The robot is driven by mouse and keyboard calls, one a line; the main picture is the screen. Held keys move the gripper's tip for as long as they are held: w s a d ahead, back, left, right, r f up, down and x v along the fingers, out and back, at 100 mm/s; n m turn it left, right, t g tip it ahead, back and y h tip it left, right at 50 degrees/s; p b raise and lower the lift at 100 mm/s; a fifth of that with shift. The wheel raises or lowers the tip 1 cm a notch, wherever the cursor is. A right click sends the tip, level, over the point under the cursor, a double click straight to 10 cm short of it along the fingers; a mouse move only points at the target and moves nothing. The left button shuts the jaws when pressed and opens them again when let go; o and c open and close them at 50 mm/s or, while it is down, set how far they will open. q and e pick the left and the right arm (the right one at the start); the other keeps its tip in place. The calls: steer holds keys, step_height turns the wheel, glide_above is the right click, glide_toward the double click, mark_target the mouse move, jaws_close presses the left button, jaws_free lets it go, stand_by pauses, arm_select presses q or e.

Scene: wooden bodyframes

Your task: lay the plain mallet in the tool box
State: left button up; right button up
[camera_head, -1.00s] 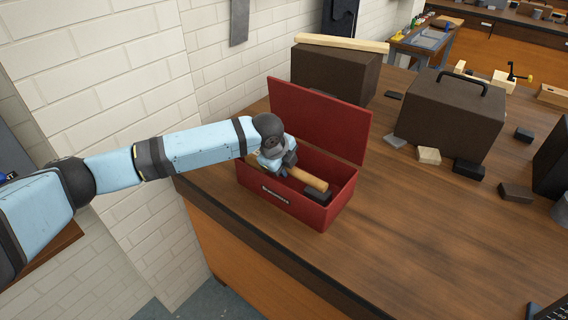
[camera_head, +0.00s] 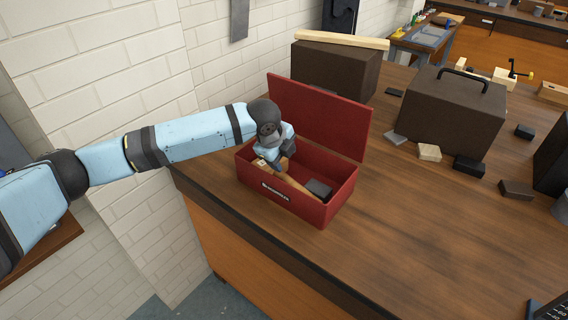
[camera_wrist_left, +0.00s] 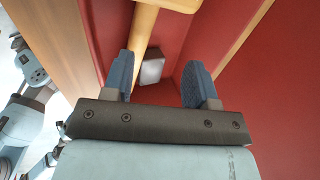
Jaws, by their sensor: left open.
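The red tool box (camera_head: 318,211) stands on the bench with its lid up. The plain mallet (camera_head: 318,189), with a dark block head and a pale wooden handle, lies inside it, its head toward the right end. My left gripper (camera_head: 284,166) is inside the box opening, over the handle end, and partly hidden by its own wrist. In the left wrist view its two blue fingers (camera_wrist_left: 160,60) are spread apart. The wooden handle (camera_wrist_left: 143,30) shows beyond them, near the left finger; I cannot tell whether they touch. My right gripper is out of view.
A pale wooden piece (camera_head: 261,163) sits at the box's left end. A dark case (camera_head: 450,115) and several small blocks (camera_head: 429,152) stand to the right. A dark box (camera_head: 335,75) stands behind the lid.

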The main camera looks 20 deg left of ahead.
arm_select(q)
steer(key=v, duration=0.9)
steer(key=shift+r, duration=0.25)
